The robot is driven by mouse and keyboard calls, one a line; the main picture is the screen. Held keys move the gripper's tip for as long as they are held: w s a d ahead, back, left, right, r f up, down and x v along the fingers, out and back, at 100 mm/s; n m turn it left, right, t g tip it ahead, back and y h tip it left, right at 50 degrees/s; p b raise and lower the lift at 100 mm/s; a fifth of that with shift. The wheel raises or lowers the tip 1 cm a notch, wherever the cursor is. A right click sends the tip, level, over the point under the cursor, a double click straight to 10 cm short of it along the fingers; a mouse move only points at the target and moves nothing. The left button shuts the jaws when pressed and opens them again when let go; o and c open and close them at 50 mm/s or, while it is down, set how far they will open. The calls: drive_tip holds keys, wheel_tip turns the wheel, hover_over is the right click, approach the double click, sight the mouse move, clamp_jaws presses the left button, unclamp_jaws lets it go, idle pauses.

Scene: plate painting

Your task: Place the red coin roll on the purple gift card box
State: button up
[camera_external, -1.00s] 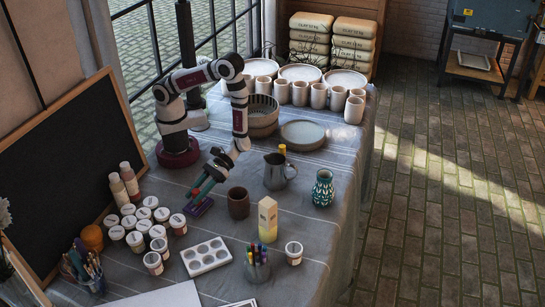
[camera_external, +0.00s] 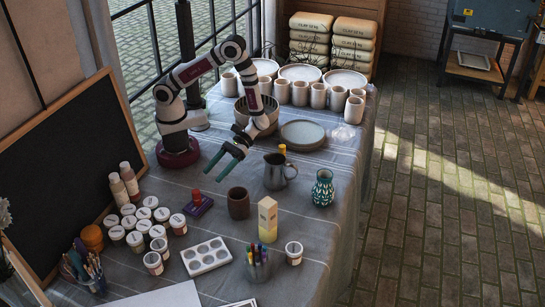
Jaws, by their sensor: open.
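The purple gift card box (camera_external: 204,208) lies flat on the cloth-covered table, left of the brown cup. The red coin roll (camera_external: 196,197) stands upright on the box, near its left end, and looks to be touching its top. My gripper (camera_external: 215,172) is open and empty. Its green fingers are above and to the right of the roll, clear of it, pointing down and left.
A dark brown cup (camera_external: 238,203) stands right of the box, and a grey metal pitcher (camera_external: 275,172) is farther right. Several lidded paint jars (camera_external: 178,224) stand to the lower left. A white palette (camera_external: 206,256) lies in front. A ribbed bowl (camera_external: 270,108) is behind my gripper.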

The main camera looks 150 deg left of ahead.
drive_tip(key=s+d+r+m+g+y, duration=0.6)
drive_tip(key=r+m+g, duration=0.25)
drive_tip(key=m, duration=0.45)
drive_tip(key=s+a+r+m+t+y, duration=0.2)
drive_tip(key=s+r+m+y, duration=0.4)
drive_tip(key=m, duration=0.9)
drive_tip(key=shift+s+t+y, duration=0.55)
drive_tip(key=shift+s+y, duration=0.5)
drive_tip(key=shift+y, duration=0.05)
